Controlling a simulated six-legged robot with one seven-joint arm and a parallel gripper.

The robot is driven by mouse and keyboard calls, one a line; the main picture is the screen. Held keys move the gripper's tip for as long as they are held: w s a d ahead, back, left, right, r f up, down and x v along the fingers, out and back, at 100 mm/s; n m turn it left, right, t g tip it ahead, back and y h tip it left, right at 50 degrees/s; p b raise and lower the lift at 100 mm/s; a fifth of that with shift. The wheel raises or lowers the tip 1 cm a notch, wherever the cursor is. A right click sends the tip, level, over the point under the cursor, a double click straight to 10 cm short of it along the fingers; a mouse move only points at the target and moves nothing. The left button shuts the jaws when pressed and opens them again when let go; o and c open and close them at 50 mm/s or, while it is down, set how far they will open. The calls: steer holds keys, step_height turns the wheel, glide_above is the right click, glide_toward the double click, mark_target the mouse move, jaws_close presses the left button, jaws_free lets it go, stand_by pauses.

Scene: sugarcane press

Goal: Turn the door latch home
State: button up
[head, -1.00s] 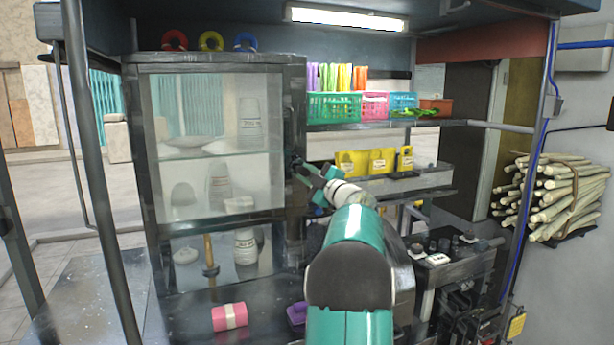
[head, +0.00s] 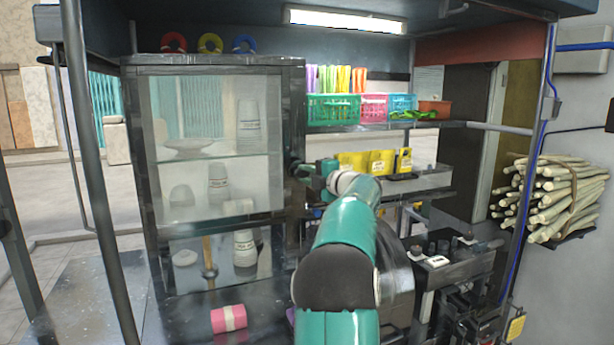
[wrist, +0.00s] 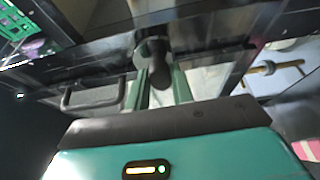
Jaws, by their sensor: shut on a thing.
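The glass-fronted cabinet door (head: 215,215) stands at the left in the head view and looks flush with its frame. Its dark latch (wrist: 152,50) shows in the wrist view on the dark door frame. The latch's round hub is near the top and its grip part points down between my fingers. My gripper (wrist: 161,82) is shut on this latch grip, one green finger on each side. In the head view my gripper (head: 305,170) reaches the cabinet's right edge, and it hides most of the latch there.
A dark bar handle (wrist: 92,95) sits left of my fingers in the wrist view. Shelves with a green basket (head: 333,109) and yellow holders (head: 380,162) are close right of the cabinet. A pink roll (head: 229,318) lies on the counter below.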

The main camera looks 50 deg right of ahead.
stand_by(0.3)
steer(key=o, duration=1)
steer(key=s, duration=0.4)
steer(key=s+a, duration=0.1)
steer(key=s, duration=0.4)
steer(key=s+a, duration=0.1)
steer(key=s, duration=0.3)
steer(key=shift+s, duration=0.3)
